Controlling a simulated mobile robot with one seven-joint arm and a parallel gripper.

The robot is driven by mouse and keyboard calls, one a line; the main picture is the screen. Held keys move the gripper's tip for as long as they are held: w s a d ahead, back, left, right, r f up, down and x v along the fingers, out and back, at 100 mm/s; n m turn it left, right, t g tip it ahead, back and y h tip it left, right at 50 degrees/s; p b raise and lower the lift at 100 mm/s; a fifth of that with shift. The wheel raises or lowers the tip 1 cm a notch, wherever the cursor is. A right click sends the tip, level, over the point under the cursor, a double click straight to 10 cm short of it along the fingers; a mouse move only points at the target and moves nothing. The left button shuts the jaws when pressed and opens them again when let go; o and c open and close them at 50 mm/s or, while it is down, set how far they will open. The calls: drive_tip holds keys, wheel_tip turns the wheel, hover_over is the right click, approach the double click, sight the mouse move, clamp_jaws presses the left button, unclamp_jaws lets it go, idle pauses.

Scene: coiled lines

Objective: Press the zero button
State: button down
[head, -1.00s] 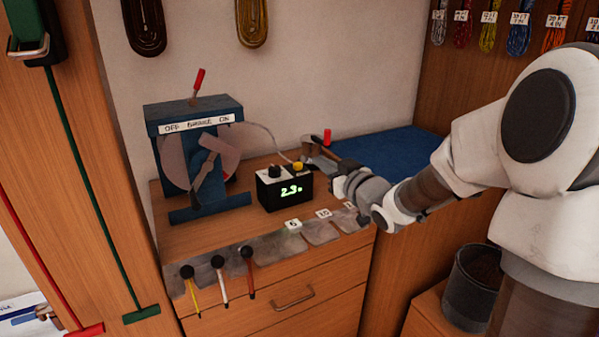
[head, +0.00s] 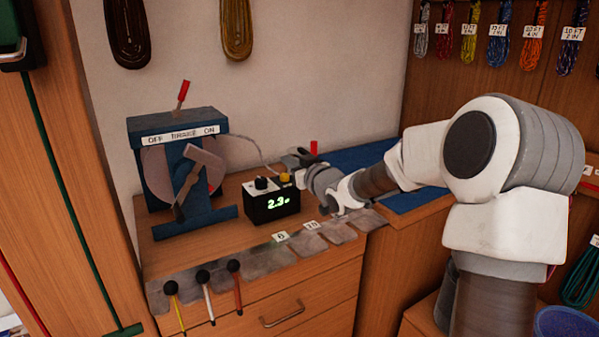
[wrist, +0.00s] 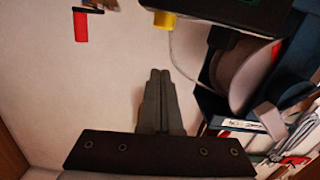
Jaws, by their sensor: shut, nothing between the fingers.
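The black display box (head: 272,203) stands on the wooden bench and shows green digits that read about 2.3. On its top are a black knob (head: 261,183) and a yellow button (head: 285,178). The yellow button also shows in the wrist view (wrist: 165,20), at the edge of the dark box. My gripper (head: 299,158) is shut and empty, just above and behind the button in the head view. In the wrist view its fingertips (wrist: 160,72) are together and appear apart from the button. No lettering on the button is readable.
A blue machine (head: 185,170) with a red-tipped lever stands left of the box. A red-handled item (head: 314,147) is behind my gripper. A blue mat (head: 370,160) lies to the right. Black-knobbed rods (head: 203,276) hang at the bench's front edge.

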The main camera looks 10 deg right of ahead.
sight(289, 185)
drive_tip(key=shift+w+f+b, duration=0.3)
drive_tip(key=shift+f+b, duration=0.1)
drive_tip(key=shift+f, duration=0.6)
drive_tip(key=shift+w+f+b, duration=0.3)
drive_tip(key=shift+f+b, duration=0.05)
drive_tip(key=shift+f, duration=0.6)
drive_tip(key=shift+f, duration=0.1)
